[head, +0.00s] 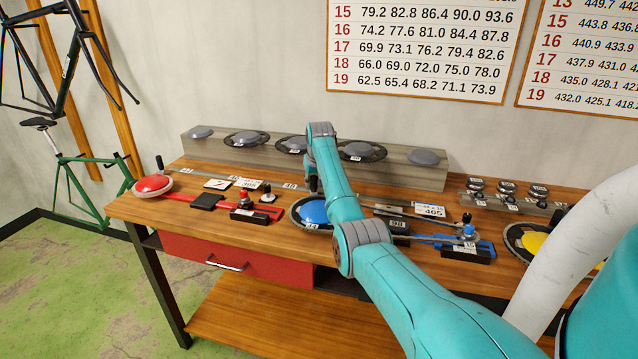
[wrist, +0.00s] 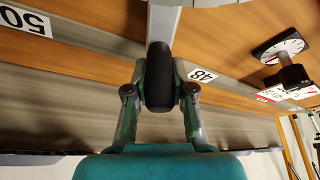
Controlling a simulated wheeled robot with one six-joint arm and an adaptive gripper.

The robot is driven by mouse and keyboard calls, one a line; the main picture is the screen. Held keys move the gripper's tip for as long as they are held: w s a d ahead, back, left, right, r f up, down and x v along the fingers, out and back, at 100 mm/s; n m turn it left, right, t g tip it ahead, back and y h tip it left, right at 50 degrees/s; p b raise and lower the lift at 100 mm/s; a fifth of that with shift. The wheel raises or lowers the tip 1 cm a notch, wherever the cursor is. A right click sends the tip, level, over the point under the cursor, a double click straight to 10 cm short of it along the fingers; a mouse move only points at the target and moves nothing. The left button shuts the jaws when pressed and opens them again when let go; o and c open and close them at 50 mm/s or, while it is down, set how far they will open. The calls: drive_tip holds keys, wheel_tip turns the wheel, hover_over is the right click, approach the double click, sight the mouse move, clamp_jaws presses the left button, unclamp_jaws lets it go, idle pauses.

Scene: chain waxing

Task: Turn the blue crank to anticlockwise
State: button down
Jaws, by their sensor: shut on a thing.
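The blue crank's round hub (head: 314,211), with a toothed ring around it, lies on the workbench (head: 140,209) near the front edge. My arm covers its right part. My gripper (head: 313,184) is just behind the hub, mostly hidden by my own arm. In the wrist view my gripper (wrist: 159,92) is shut on the upright black handle (wrist: 159,62), one finger on each side. A pale grey crank arm (wrist: 163,20) runs from the handle to the picture's top edge. No blue shows in the wrist view.
A red crank (head: 153,184) stands left and a yellow one (head: 534,241) right, partly behind my body. Red (head: 256,215) and blue (head: 472,248) sliding fixtures lie on the bench. A raised ledge (head: 215,146) with grey domes runs behind.

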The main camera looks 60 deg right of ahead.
drive_tip(key=shift+w+a, duration=0.65)
drive_tip(key=shift+w, duration=0.05)
drive_tip(key=shift+f, duration=0.1)
drive_tip(key=c, duration=1)
unclamp_jaws()
drive_tip(key=shift+a, duration=0.1)
drive_tip(key=shift+o, duration=0.2)
drive_tip(key=v, duration=1.2)
drive_tip(key=shift+w, duration=0.15)
